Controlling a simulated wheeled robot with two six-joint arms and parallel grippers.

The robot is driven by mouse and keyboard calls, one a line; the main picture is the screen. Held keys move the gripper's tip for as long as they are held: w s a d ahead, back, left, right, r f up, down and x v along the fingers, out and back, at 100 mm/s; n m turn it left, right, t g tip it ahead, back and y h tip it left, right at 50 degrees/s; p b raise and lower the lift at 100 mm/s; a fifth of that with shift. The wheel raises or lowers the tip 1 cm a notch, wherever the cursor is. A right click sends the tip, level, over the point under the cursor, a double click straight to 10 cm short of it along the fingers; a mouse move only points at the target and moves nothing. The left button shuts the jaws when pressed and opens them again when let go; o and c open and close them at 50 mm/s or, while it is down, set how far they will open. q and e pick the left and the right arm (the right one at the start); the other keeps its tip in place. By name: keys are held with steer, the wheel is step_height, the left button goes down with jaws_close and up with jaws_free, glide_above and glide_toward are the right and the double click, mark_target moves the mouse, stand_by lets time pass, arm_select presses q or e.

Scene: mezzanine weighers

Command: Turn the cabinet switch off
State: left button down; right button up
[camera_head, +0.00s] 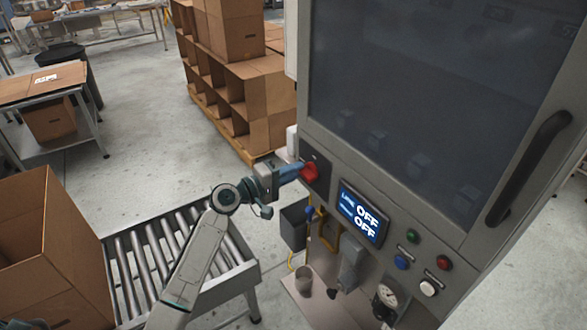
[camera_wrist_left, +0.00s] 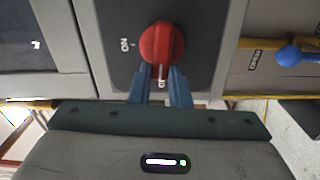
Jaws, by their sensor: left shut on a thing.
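The cabinet (camera_head: 330,140) is a tall grey unit with a dark glass door. Its red rotary switch (camera_head: 310,173) sits on a dark plate at the cabinet's left front edge. My left gripper (camera_head: 297,168) reaches it from the left, its blue fingers shut on the red knob. In the left wrist view the knob (camera_wrist_left: 162,42) is between the fingertips (camera_wrist_left: 163,82). The ON label is left of the knob; a pale mark shows between the fingers, partly hidden. My right gripper is not in view.
Green, blue, red and white buttons (camera_head: 402,262) and a gauge (camera_head: 386,295) are right of and below the display. A yellow pipe with a blue handle (camera_wrist_left: 290,54) runs close to the switch. A roller conveyor (camera_head: 150,255) and a cardboard box (camera_head: 45,245) stand at left.

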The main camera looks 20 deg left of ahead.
arm_select(q)
steer(key=shift+f+n, duration=0.1)
steer(key=shift+n, duration=0.4)
steer(key=c, duration=1.4)
jaws_free()
steer(key=shift+o, duration=0.2)
steer(key=b+v, duration=0.4)
steer(key=v, duration=0.7)
steer(key=shift+w+f, duration=0.1)
steer(key=shift+f, duration=0.05)
